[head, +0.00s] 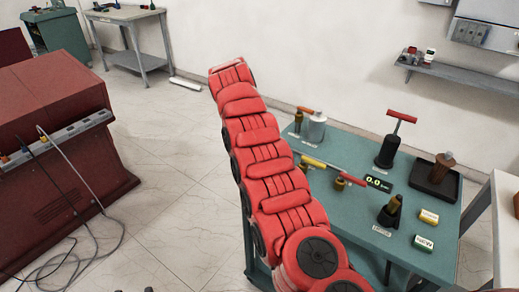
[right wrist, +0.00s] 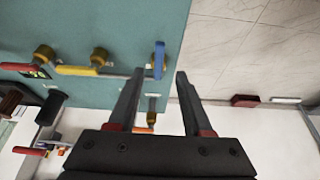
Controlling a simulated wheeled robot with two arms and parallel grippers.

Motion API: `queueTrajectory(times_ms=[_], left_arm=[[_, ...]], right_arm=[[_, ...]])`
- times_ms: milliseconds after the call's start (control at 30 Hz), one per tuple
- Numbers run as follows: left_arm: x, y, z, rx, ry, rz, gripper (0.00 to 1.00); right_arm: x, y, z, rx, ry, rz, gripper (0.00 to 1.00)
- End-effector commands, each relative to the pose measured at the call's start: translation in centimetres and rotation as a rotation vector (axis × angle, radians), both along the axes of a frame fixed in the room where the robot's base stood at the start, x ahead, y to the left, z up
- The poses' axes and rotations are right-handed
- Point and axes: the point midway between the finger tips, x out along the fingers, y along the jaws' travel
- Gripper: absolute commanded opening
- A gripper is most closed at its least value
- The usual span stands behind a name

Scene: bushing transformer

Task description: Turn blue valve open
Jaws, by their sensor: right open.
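The blue valve handle (right wrist: 159,60) shows in the right wrist view near the edge of the teal table. It is a short upright bar in that picture, beside a brass fitting. My right gripper (right wrist: 159,76) is open and empty, and the blue handle appears between and just beyond its two black fingertips. I see no contact, but the depth gap is hard to tell. In the head view my red right arm covers the blue valve and the right gripper. My left gripper is in neither view.
A yellow handle (right wrist: 76,71) and a red handle (right wrist: 16,66) lie in line beside the blue one. The teal table (head: 345,145) also bears a black pump with a red T-handle (head: 400,116), a display (head: 378,183) and a black tray (head: 435,186). Open floor (head: 165,150) lies left.

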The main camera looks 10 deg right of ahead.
Motion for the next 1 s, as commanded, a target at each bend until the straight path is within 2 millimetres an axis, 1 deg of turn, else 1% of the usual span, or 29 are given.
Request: queueTrajectory(times_ms=[33, 200, 300, 400, 567, 1000], left_arm=[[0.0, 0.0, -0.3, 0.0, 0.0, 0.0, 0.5], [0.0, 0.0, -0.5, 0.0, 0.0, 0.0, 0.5], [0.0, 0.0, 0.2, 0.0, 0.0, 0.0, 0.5], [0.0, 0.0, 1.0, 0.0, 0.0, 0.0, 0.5], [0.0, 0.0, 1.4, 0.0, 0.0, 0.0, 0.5], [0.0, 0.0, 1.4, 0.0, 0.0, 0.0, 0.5]], right_arm=[[-0.3, 0.5, 1.3, 0.001, -0.003, 0.001, 0.5], [-1.5, 1.7, 5.6, 0.0, -0.002, 0.001, 0.5], [-2.1, 2.2, 7.7, 0.0, 0.003, -0.001, 0.5], [-2.4, 2.8, 9.4, -0.001, 0.001, 0.0, 0.5], [-2.8, 3.1, 10.4, 0.0, 0.002, -0.002, 0.5], [-2.9, 3.3, 10.4, 0.0, 0.003, -0.001, 0.5]])
